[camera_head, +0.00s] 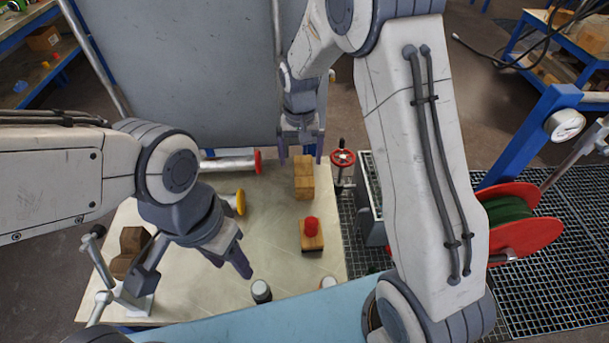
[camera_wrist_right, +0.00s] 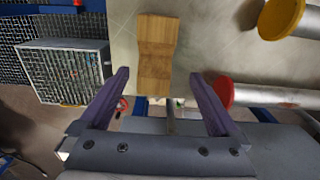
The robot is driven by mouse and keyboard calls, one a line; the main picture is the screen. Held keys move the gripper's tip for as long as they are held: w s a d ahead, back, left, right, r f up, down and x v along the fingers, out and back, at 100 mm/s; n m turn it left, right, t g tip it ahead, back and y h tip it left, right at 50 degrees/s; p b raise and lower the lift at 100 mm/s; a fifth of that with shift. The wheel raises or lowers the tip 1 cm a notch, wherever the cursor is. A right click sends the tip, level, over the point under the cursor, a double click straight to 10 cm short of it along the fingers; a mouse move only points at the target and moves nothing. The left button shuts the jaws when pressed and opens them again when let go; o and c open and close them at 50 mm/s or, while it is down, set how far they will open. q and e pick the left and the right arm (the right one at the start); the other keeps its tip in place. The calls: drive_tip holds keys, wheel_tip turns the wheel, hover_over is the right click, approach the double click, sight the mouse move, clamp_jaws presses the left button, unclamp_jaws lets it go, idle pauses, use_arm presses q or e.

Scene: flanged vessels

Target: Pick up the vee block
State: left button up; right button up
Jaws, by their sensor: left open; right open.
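A light wooden block with notched sides (camera_head: 303,184) sits on the pale tabletop, and in the right wrist view this block (camera_wrist_right: 157,50) shows a narrowed waist. A darker brown block (camera_head: 131,243) with an angled notch stands at the table's left, partly behind my left arm. I cannot tell for certain which is the vee block. My right gripper (camera_head: 301,157) is open and empty at the light block's far end; its fingers (camera_wrist_right: 160,77) show on either side of that end in the wrist view. My left gripper (camera_head: 195,272) is open and empty over the left part of the table.
A wooden block with a red top (camera_head: 311,237) stands nearer. A red-ended pipe (camera_head: 232,163), a yellow-ended piece (camera_head: 239,202) and a small dark-and-white jar (camera_head: 261,291) are around. A red handwheel (camera_head: 342,158) stands at the right edge. The table's middle is clear.

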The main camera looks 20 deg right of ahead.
sight(304, 169)
drive_tip(key=shift+d+f+p, duration=0.15)
drive_tip(key=shift+d+f, duration=0.05)
drive_tip(key=shift+f, duration=1.2)
drive_tip(key=shift+d+f+p, duration=0.15)
drive_tip(key=shift+d+f, duration=0.05)
drive_tip(key=shift+f, duration=1.15)
clamp_jaws()
drive_tip(key=shift+r, duration=0.1)
